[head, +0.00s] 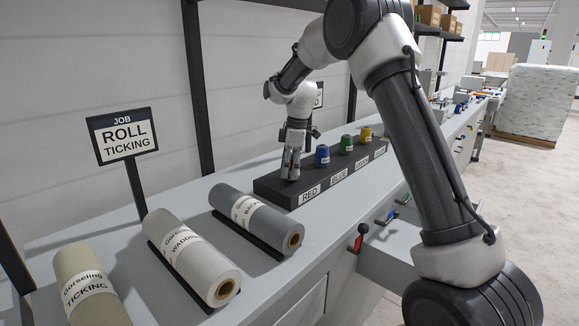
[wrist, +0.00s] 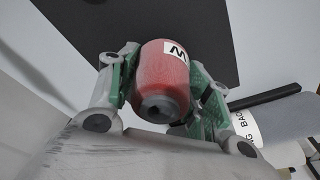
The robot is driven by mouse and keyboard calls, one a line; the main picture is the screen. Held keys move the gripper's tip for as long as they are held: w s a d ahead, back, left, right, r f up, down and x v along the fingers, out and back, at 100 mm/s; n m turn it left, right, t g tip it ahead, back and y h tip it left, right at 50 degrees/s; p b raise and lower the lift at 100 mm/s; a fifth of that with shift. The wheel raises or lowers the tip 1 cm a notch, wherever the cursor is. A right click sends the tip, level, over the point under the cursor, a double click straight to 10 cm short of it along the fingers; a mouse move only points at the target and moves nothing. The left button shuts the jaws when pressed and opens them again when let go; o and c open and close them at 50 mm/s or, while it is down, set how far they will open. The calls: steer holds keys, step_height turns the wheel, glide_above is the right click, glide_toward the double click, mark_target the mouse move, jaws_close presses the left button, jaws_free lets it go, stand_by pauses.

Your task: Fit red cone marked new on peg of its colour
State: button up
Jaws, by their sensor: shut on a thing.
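My gripper (head: 291,170) is shut on a red cone (wrist: 160,72), which shows clearly between the green-edged fingers in the wrist view. Part of a white label with a "W" is seen on the cone's side; the rest is out of sight. In the head view the gripper points down over the RED-labelled end of the dark peg rack (head: 268,187), beside the RED label (head: 310,193). The fingers hide the cone there. The red peg is not visible, and I cannot tell whether the cone touches it or the rack.
Blue (head: 322,156), green (head: 347,144) and yellow (head: 366,134) cones stand along the rack to the right of my gripper. Fabric rolls (head: 190,258) lie on the counter at front left. A ROLL TICKING sign (head: 122,136) stands behind them. A red-handled lever (head: 359,240) is at the front edge.

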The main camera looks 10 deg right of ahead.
steer(key=shift+f, duration=0.3)
steer(key=o, duration=1.1)
steer(key=r, duration=0.4)
steer(key=d+r, duration=0.1)
steer(key=r, duration=0.6)
steer(key=shift+s+d+r, duration=0.15)
steer(key=shift+d+r, duration=0.25)
